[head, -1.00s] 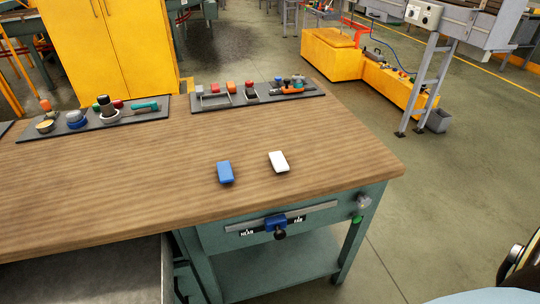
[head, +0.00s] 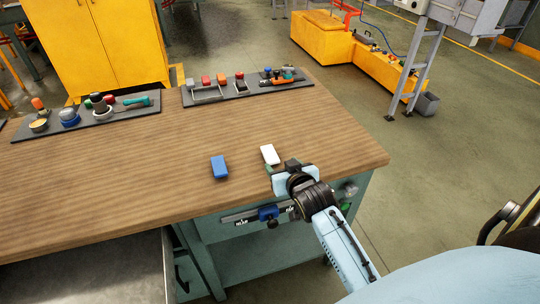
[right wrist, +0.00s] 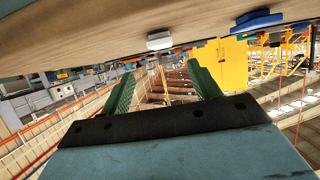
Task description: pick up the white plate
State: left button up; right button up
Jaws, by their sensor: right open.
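The white plate (head: 270,154), a small flat block, lies on the wooden table (head: 120,190) near its front edge. It also shows in the right wrist view (right wrist: 160,41), near the table edge at the top. A similar blue plate (head: 220,167) lies to its left, and it shows at the upper right of the right wrist view (right wrist: 257,20). My right gripper (head: 281,167) is at the table's front edge, just in front of the white plate and apart from it. Its two green fingers (right wrist: 161,84) are spread with nothing between them. My left gripper is out of view.
Two dark trays with tools and coloured parts stand at the back, one at the left (head: 85,118) and one in the middle (head: 240,87). A slider with a dark knob (head: 268,213) is on the table's front. The tabletop around the plates is clear.

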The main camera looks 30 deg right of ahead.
aim_at(270, 153)
jog(key=x, duration=0.5)
jog(key=shift+w+b, duration=0.1)
jog(key=shift+b, duration=0.25)
jog(key=shift+b+x, duration=0.45)
jog(key=shift+x, duration=2.1)
jog(key=shift+a, duration=0.2)
jog(key=c, duration=1.1)
notch_tip(270, 153, up, 10)
jog(key=p, duration=0.2)
jog(key=s+a+r+n+y, duration=0.1)
jog(key=s+a+r, duration=0.1)
jog(key=s+a, duration=0.2)
jog(key=s+a+r+n+y, duration=0.1)
jog(key=s+a+r, duration=0.1)
jog(key=s+a, duration=0.3)
jog(key=s+a+r+y, duration=0.1)
jog(key=s+a+r, duration=0.1)
jog(key=s+a, duration=0.3)
jog(key=shift+s+a+r+n, duration=0.2)
jog(key=shift+s+n, duration=0.1)
jog(key=shift+n, duration=0.1)
